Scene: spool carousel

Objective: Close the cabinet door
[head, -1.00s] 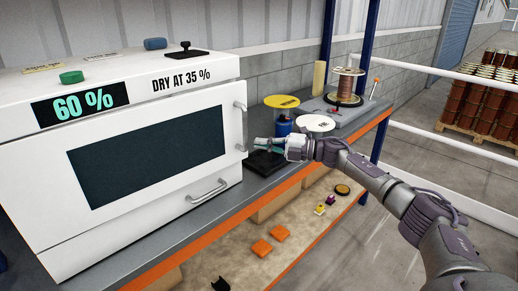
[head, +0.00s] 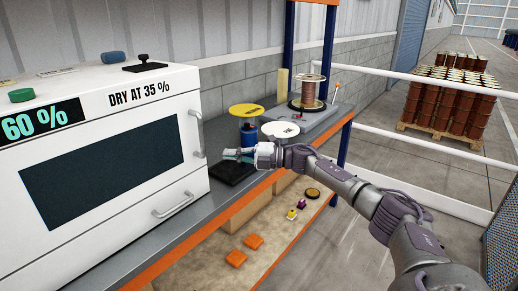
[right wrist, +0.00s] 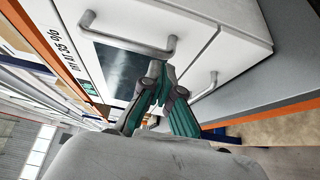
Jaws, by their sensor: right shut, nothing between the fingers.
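The white cabinet (head: 80,190) stands on the grey bench at the left. Its front has a dark window (head: 105,175), an upright handle (head: 197,132) at the right edge and a lower handle (head: 173,204). The door looks flush with the front; a small gap cannot be ruled out. My right gripper (head: 230,154) is shut and empty, just right of the upright handle and apart from it, above a black pad (head: 233,172). In the right wrist view, the fingers (right wrist: 158,80) point towards the cabinet front and the handle (right wrist: 130,42). My left gripper is out of view.
Behind my gripper are a blue container (head: 249,133) with a yellow disc (head: 246,110), a white disc (head: 282,130) and a copper spool (head: 313,93). An orange bench edge (head: 200,238) runs along the front. White rails (head: 430,145) stand at the right.

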